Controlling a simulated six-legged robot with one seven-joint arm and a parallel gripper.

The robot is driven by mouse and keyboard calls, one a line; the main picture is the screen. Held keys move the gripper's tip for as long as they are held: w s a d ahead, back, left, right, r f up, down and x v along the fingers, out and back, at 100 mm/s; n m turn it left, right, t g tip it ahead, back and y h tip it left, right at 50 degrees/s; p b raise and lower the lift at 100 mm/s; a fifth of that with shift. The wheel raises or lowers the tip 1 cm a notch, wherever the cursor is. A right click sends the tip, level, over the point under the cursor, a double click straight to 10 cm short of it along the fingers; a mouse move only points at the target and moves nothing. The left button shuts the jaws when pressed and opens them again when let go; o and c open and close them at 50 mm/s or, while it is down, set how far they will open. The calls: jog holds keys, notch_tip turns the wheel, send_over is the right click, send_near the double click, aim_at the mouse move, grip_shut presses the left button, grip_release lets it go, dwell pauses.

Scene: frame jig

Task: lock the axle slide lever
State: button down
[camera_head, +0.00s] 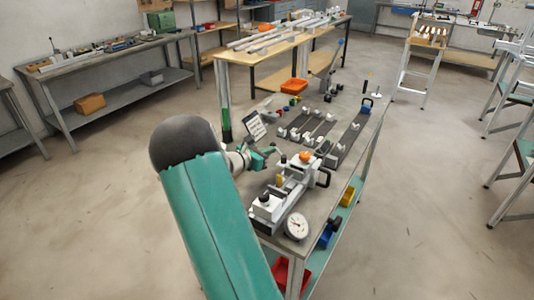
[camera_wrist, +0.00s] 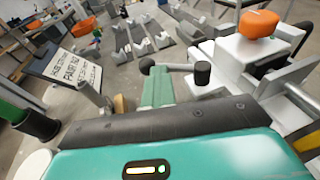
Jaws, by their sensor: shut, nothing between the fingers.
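The frame jig (camera_head: 290,185) stands on the near part of the bench, with pale blocks and grey rails. In the wrist view, a short grey lever (camera_wrist: 180,68) with a black ball end (camera_wrist: 147,64) points left from the jig. A black upright cap (camera_wrist: 202,73) is at its right end. I cannot tell for sure that this is the axle slide lever. My gripper (camera_head: 268,157) is on the left side of the jig. In the wrist view its teal fingers (camera_wrist: 158,85) are together and empty, close to the ball end; contact is unclear.
An orange knob (camera_wrist: 258,24) tops a white block right of the lever. A sign (camera_wrist: 75,68) and a green-and-black post (camera_wrist: 25,118) stand at left. Grey rails with holders (camera_head: 310,125) lie behind. A dial gauge (camera_head: 297,227) is at the bench's front edge.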

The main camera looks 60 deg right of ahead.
jog(key=shift+w+d, duration=0.25)
jog(key=shift+d, duration=0.5)
jog(key=shift+s+d, duration=0.35)
jog(key=shift+d, duration=0.4)
jog(key=shift+s+d, duration=0.25)
jog(key=shift+d, duration=0.15)
jog(key=shift+s+d+m+g+y, duration=0.3)
jog(key=shift+s+d+m+g, duration=0.15)
jog(key=shift+m+g, duration=0.35)
jog(key=shift+s+d+g, duration=0.2)
jog(key=shift+d+g, duration=0.1)
dwell(1.2)
